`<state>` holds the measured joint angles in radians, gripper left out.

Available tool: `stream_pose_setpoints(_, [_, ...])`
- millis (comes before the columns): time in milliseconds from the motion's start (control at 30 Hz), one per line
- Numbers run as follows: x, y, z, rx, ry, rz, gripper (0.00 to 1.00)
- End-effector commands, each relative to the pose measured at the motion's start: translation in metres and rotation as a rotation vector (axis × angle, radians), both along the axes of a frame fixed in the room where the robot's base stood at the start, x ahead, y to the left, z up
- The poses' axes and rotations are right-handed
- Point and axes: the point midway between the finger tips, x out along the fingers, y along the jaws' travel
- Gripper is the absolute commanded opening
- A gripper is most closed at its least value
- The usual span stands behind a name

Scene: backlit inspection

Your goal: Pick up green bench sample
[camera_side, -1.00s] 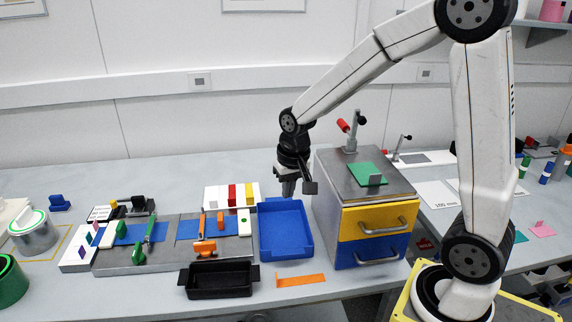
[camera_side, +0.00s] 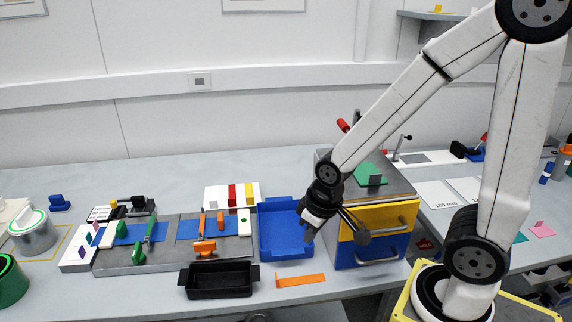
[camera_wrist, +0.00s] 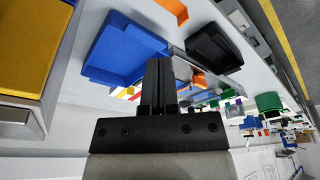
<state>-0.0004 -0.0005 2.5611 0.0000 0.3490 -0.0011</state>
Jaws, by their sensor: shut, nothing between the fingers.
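My gripper (camera_side: 308,234) is shut and empty, above the right edge of the blue tray; its closed fingers (camera_wrist: 158,85) also show in the wrist view. Several green things are in view, and I cannot tell which is the green bench sample. A green pad (camera_side: 362,172) with an upright tab lies on the drawer cabinet, right of and behind my gripper. Small green pieces (camera_side: 138,254) sit on the grey fixture to the left. A green cylinder (camera_side: 10,282) stands at the far left edge. None touches my gripper.
The blue tray (camera_side: 280,252) looks empty. The drawer cabinet (camera_side: 372,220) with yellow and blue drawers stands close on the right. A black bin (camera_side: 218,292) and an orange strip (camera_side: 300,280) lie at the front.

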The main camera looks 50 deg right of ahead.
Motion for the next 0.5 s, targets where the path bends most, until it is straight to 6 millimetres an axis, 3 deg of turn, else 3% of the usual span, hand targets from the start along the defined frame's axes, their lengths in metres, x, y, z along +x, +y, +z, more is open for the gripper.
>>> stream_pose_setpoints(200, [0.0002, -0.0001, 0.0, 0.0, 0.001, -0.001, 0.03])
stream_pose_setpoints(333, [0.0002, -0.0001, 0.0, 0.0, 0.001, -0.001, 0.44])
stream_pose_setpoints(367, [0.0002, -0.0001, 0.0, 0.0, 0.001, -0.001, 0.49])
stream_pose_setpoints(500, [0.0002, -0.0002, 0.0, 0.0, 0.001, -0.002, 0.49])
